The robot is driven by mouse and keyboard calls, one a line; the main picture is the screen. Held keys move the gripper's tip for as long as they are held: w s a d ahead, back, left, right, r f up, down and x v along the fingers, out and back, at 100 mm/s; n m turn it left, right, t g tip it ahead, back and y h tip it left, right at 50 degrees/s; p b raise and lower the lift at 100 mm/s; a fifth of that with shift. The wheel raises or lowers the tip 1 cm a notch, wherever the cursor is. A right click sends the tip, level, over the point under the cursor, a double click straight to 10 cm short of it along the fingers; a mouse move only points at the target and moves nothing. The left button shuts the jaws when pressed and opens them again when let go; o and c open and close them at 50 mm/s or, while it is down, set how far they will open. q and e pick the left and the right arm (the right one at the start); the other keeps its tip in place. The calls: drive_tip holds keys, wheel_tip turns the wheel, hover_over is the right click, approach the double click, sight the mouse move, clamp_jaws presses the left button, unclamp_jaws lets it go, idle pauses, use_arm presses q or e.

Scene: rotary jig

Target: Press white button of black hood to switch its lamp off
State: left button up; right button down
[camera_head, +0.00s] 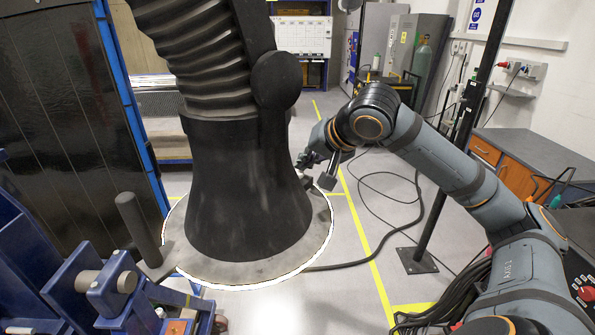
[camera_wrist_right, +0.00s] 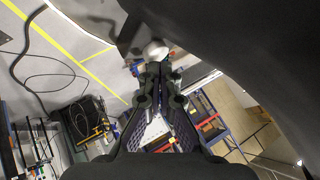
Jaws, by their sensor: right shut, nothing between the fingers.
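The black hood (camera_head: 245,185) hangs in the middle of the head view, with a ribbed hose above and a wide round flange (camera_head: 205,262) at its bottom. The flange's edge is bright white, and the floor below it looks lit. My right gripper (camera_head: 308,163) is at the hood's right side, just above the flange. In the wrist view, the right gripper (camera_wrist_right: 160,76) is shut and empty. The white button (camera_wrist_right: 155,50) shows just beyond its fingertips, beside the hood's dark surface (camera_wrist_right: 225,45). I cannot tell whether they touch. The button is hidden in the head view. My left gripper is out of view.
A blue jig frame (camera_head: 125,290) with clamps stands at the lower left. A dark panel (camera_head: 65,100) stands behind it. A black post (camera_head: 447,175) rises behind my right arm, near a workbench (camera_head: 530,155). Cables lie on the floor to the right.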

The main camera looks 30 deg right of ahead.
sight(305, 177)
drive_tip(key=shift+f, duration=0.2)
drive_tip(key=shift+r, duration=0.1)
drive_tip(key=shift+r+p, duration=0.45)
drive_tip(key=shift+r, duration=0.1)
wheel_tip(305, 177, up, 6)
drive_tip(key=p, duration=0.6)
idle(0.3)
